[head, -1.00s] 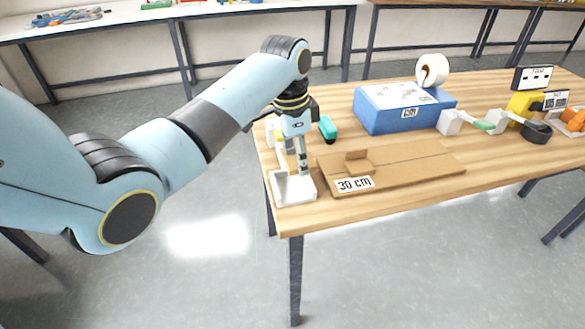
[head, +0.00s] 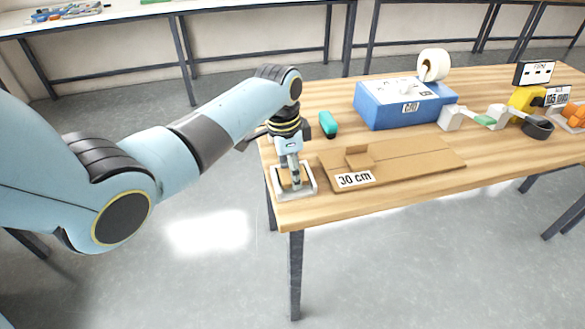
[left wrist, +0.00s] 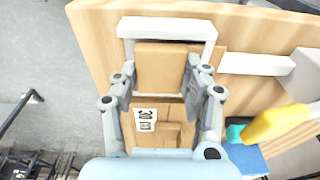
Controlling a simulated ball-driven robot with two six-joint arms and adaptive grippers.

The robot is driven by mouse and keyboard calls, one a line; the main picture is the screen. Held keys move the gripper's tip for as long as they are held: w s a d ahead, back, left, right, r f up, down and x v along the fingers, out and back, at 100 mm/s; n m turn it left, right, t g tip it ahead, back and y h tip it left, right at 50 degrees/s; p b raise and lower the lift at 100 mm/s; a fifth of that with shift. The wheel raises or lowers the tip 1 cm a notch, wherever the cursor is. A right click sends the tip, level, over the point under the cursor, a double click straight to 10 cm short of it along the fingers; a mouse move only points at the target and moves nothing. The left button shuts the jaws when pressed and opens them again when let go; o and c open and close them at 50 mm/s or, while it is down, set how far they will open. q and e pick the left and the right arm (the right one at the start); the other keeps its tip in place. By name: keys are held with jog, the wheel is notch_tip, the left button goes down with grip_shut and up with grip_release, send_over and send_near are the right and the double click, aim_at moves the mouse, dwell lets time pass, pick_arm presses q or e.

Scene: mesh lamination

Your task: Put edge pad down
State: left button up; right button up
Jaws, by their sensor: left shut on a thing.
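A brown block, which I take for the edge pad (left wrist: 163,66), is between the fingers of my left gripper (left wrist: 158,88) in the left wrist view. The gripper is shut on it. A white frame (left wrist: 168,27) runs around the far side of the pad. In the head view the left gripper (head: 291,184) points down inside this white frame (head: 312,184), low over the table's front left corner. The pad is mostly hidden there by the fingers. I cannot tell whether it touches the table. My right gripper is not in view.
A flat cardboard sheet (head: 415,160) with a "30 cm" label (head: 355,179) lies just right of the frame. A teal object (head: 327,124), a blue box (head: 400,108) and a tape roll (head: 434,65) are behind. A yellow object (left wrist: 275,123) shows in the wrist view. The table edge is close.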

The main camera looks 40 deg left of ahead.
aim_at(287, 176)
pick_arm(q)
jog(key=shift+f, duration=0.25)
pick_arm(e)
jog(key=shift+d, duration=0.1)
pick_arm(q)
jog(key=o, duration=0.9)
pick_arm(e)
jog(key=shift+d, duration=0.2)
pick_arm(q)
jog(key=shift+o, duration=0.2)
jog(key=shift+w+r, duration=0.1)
jog(key=shift+r, duration=0.05)
jog(key=shift+r, duration=0.35)
notch_tip(287, 176, up, 12)
jog(key=s, duration=0.1)
jog(key=shift+a, duration=0.45)
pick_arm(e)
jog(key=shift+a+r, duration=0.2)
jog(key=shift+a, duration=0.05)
pick_arm(q)
jog(key=shift+s+r, duration=0.1)
